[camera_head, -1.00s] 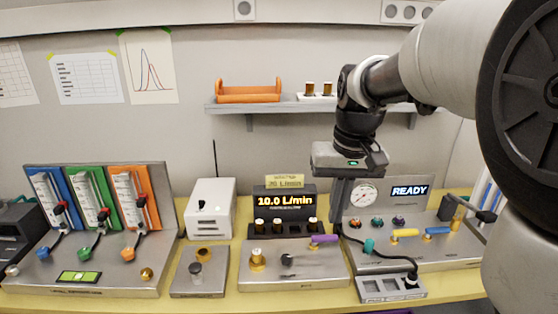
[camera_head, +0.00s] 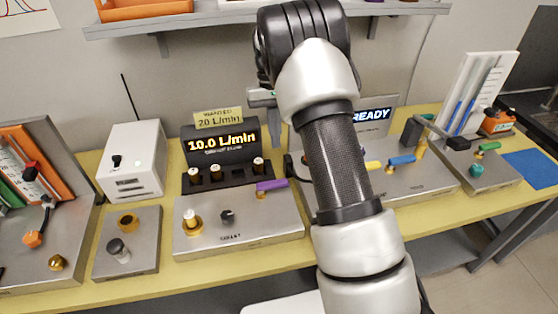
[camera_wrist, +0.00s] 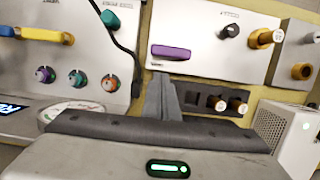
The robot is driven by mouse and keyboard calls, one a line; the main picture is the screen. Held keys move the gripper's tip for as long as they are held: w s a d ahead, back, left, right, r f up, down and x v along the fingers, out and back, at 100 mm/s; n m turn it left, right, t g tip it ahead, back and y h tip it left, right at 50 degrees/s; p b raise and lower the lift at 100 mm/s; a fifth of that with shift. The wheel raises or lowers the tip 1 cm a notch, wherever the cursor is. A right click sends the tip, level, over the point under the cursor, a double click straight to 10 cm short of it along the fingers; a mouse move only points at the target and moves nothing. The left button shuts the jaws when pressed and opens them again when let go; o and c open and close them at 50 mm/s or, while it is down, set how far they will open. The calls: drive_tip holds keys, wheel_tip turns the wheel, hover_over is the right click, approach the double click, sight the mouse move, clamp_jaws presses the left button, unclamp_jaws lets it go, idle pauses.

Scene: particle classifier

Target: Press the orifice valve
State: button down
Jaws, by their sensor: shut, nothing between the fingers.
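No readable label says "orifice valve", so I cannot tell which part it is. The flow bench plate (camera_head: 240,240) carries a purple lever (camera_head: 271,185), a black knob (camera_head: 227,216) and a brass fitting with a white-topped vial (camera_head: 192,222). In the wrist view, which is turned over, the purple lever (camera_wrist: 171,52) lies just beyond the tips of my gripper (camera_wrist: 163,78). Its fingers are together and empty. Whether they touch the lever cannot be told.
Behind the plate, a black rack (camera_head: 225,178) holds three vials under a display (camera_head: 222,142) reading 10.0 L/min. A yellow sign (camera_head: 218,117) reads 20 L/min. A white box (camera_head: 132,160) stands left. Right are a panel with levers (camera_head: 402,161) and a READY screen (camera_head: 372,115).

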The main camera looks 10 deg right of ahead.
sight(273, 186)
idle(0.3)
drive_tip(key=x, duration=1)
